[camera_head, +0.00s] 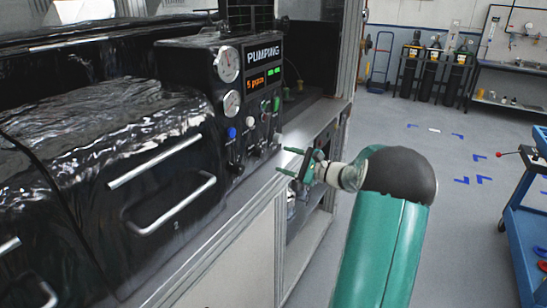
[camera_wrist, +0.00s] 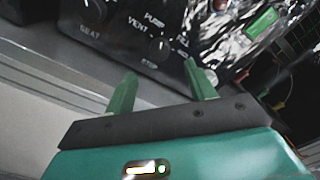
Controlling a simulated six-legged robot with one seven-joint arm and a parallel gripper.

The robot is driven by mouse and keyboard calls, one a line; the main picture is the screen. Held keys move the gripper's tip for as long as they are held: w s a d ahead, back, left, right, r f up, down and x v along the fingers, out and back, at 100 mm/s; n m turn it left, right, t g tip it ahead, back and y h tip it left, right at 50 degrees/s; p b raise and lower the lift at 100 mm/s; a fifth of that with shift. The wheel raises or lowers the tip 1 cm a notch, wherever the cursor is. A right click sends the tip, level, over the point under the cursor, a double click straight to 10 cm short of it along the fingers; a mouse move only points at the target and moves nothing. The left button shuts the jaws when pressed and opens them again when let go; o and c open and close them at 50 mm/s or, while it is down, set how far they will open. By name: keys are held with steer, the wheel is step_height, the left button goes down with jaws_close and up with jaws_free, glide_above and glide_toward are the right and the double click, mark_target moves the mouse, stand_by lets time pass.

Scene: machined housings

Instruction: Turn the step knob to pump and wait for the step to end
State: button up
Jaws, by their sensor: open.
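The step knob (camera_wrist: 160,48) is a small dark round knob on the black panel in the wrist view. The labels VENT, PUMP and FILL are around its upper side, with what looks like STEP below. In the head view my gripper (camera_head: 288,162) is in front of the right end of the control panel (camera_head: 205,65).
Two round gauges (camera_head: 228,65) and a blue button (camera_head: 232,133) are on the panel. Another dark knob (camera_wrist: 95,14) is left of the step knob. A black-wrapped housing with metal handles (camera_head: 170,205) fills the left. A blue cart (camera_head: 525,215) stands right; open floor lies between.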

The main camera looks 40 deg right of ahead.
steer(key=v, duration=0.6)
stand_by(0.5)
